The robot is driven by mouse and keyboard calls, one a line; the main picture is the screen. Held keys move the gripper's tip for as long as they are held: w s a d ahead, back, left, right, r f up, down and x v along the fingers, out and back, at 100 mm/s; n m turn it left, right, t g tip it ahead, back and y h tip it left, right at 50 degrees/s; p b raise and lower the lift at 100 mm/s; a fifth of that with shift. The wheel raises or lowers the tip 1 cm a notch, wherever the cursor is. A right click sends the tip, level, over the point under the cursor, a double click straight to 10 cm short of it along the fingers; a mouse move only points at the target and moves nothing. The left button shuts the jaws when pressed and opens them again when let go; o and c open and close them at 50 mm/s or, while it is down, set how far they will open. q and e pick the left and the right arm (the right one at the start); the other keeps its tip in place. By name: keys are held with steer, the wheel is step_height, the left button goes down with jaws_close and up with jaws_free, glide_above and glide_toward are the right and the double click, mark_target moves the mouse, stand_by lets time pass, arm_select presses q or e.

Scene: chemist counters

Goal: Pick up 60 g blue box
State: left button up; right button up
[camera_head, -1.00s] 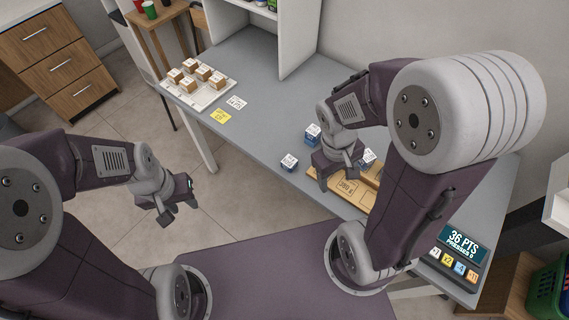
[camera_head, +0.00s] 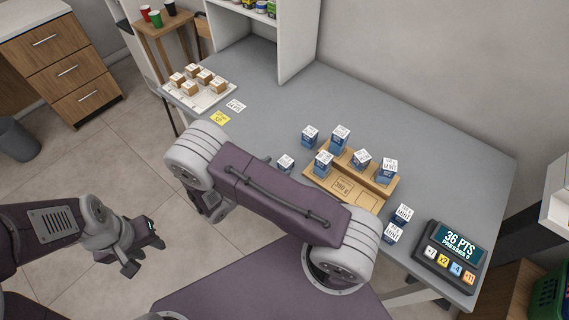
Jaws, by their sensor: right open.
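Several blue boxes with white labelled tops stand on the grey table. One small box (camera_head: 285,164) is left of the wooden tray (camera_head: 320,182), and another (camera_head: 309,138) is behind it. Others stand along the tray: a tall one (camera_head: 340,141), a front one (camera_head: 323,166), a middle one (camera_head: 361,163) and a right one (camera_head: 386,175). Two more (camera_head: 402,218) (camera_head: 391,236) are right of the tray. I cannot read which is 60 g. My left gripper (camera_head: 143,258) is open and empty, left of the table.
A white tray (camera_head: 222,97) of brown boxes is at the table's far left, with yellow (camera_head: 220,118) and white (camera_head: 236,106) notes near it. A points display with buttons (camera_head: 454,249) is at the right. A shelf (camera_head: 297,40) stands behind. The table's back middle is clear.

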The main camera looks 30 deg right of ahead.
mark_target(285, 162)
steer(key=x, duration=0.6)
steer(key=shift+w+d+f+p, duration=0.15)
steer(key=shift+w+p, duration=0.05)
steer(key=shift+p, duration=0.15)
jaws_close()
